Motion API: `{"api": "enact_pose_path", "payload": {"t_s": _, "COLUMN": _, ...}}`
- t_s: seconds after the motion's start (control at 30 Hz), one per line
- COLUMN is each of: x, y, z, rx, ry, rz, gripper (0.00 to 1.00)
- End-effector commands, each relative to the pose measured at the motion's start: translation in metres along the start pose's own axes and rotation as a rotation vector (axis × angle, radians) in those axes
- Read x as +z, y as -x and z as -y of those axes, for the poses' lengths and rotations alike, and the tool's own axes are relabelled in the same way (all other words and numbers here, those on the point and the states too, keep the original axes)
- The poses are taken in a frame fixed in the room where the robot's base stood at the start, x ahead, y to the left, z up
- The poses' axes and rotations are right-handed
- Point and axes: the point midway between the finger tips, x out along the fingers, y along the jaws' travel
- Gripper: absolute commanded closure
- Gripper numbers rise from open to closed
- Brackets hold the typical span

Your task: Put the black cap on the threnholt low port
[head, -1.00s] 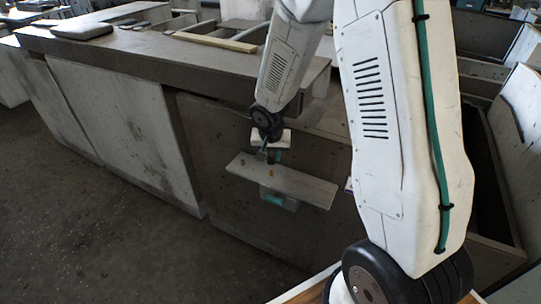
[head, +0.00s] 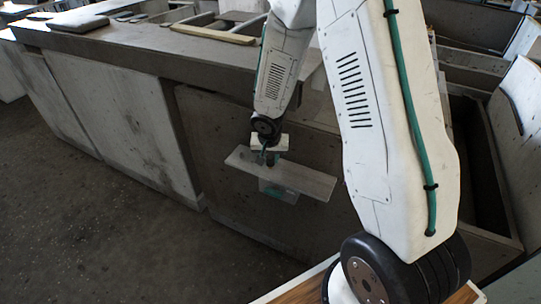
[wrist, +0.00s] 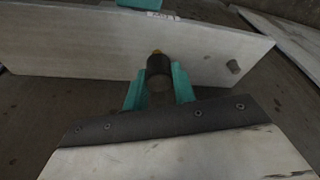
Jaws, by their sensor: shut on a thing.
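My gripper (wrist: 158,92) has teal fingers shut on a dark cylinder, the black cap (wrist: 158,72). In the wrist view the cap overlaps an orange-yellow port (wrist: 156,52) on a pale board (wrist: 90,52); only the port's tip shows past the cap. I cannot tell whether cap and port touch. In the head view my gripper (head: 268,158) is at the board (head: 312,182), and cap and ports cannot be made out. No readable label shows which port is threnholt low.
A teal part (wrist: 138,4) with a small white label (wrist: 162,14) lies beyond the board's far edge. A long grey counter (head: 120,55) stands behind and left. Open floor (head: 110,230) lies at the front left.

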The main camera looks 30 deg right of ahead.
Motion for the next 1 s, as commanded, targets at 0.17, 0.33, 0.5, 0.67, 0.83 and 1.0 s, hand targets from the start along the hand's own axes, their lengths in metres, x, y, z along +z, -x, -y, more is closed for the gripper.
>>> {"api": "enact_pose_path", "payload": {"t_s": 0.17, "x": 0.001, "y": -0.005, "z": 0.0, "rx": 0.001, "ry": 0.002, "rz": 0.0, "gripper": 0.95}}
{"api": "enact_pose_path", "payload": {"t_s": 0.33, "x": 0.003, "y": -0.009, "z": 0.0, "rx": 0.001, "ry": 0.001, "rz": 0.0, "gripper": 0.95}}
{"api": "enact_pose_path", "payload": {"t_s": 0.5, "x": 0.004, "y": -0.013, "z": 0.0, "rx": 0.001, "ry": 0.0, "rz": 0.0, "gripper": 0.95}}
{"api": "enact_pose_path", "payload": {"t_s": 0.67, "x": 0.004, "y": -0.015, "z": 0.0, "rx": 0.001, "ry": 0.001, "rz": 0.0, "gripper": 0.95}}
{"api": "enact_pose_path", "payload": {"t_s": 0.83, "x": 0.004, "y": -0.015, "z": 0.0, "rx": 0.0, "ry": 0.0, "rz": 0.0, "gripper": 0.48}}
{"api": "enact_pose_path", "payload": {"t_s": 1.0, "x": 0.004, "y": -0.015, "z": 0.0, "rx": 0.0, "ry": 0.0, "rz": 0.0, "gripper": 0.48}}
